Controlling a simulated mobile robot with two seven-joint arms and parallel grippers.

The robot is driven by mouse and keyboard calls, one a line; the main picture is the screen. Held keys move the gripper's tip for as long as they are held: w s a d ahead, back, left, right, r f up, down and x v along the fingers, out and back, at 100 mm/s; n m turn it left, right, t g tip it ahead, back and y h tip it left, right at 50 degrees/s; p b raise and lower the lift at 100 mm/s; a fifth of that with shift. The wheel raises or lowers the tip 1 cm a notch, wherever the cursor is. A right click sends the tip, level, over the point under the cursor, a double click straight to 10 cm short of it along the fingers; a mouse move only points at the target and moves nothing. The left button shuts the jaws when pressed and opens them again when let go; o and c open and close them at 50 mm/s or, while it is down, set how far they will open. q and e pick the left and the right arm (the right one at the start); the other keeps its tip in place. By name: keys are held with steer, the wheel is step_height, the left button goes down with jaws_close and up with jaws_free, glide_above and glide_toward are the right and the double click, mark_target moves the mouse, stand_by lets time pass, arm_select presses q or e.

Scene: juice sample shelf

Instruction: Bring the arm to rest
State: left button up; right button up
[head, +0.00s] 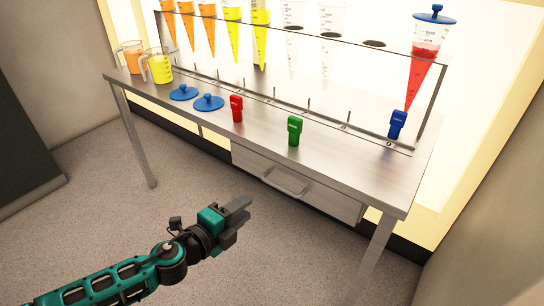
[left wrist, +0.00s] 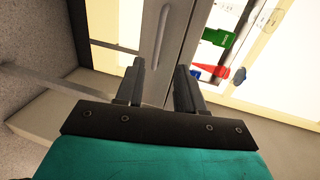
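My left gripper (head: 241,206) is in front of the steel table (head: 360,172), over the floor, with its arm coming in from the lower left. In the left wrist view its two fingers (left wrist: 156,84) stand apart with nothing between them. It touches nothing that I can see. My right arm and gripper are not in view.
The table has a drawer with a handle (head: 284,184). On it are red (head: 236,108), green (head: 295,131) and blue (head: 397,124) clamps, two blue lids (head: 208,102), two jugs (head: 159,68) and a rack (head: 443,100) of cones. The floor (head: 100,215) around my gripper is clear.

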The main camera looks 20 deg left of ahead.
arm_select(q)
steer(key=s+d+f+n+g+y, duration=0.1)
steer(key=s+d+f+n+g, duration=0.15)
steer(key=s+n, duration=0.6)
steer(key=s+d+f+n+g+y, duration=0.1)
steer(key=s+d+f+n, duration=0.2)
steer(key=s+n, duration=0.55)
steer(key=w+a+r+n+y+p, duration=0.1)
steer(key=a+r+n+p, duration=0.1)
steer(key=r+p, duration=0.9)
steer(key=a+p, duration=0.1)
steer(key=p, duration=0.4)
steer(key=shift+w+r+p, duration=0.2)
steer(key=shift+r+p, duration=0.1)
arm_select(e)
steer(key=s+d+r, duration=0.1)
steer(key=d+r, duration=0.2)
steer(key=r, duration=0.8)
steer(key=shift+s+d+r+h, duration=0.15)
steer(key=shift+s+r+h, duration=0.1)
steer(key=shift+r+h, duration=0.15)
arm_select(q)
steer(key=shift+f, duration=0.1)
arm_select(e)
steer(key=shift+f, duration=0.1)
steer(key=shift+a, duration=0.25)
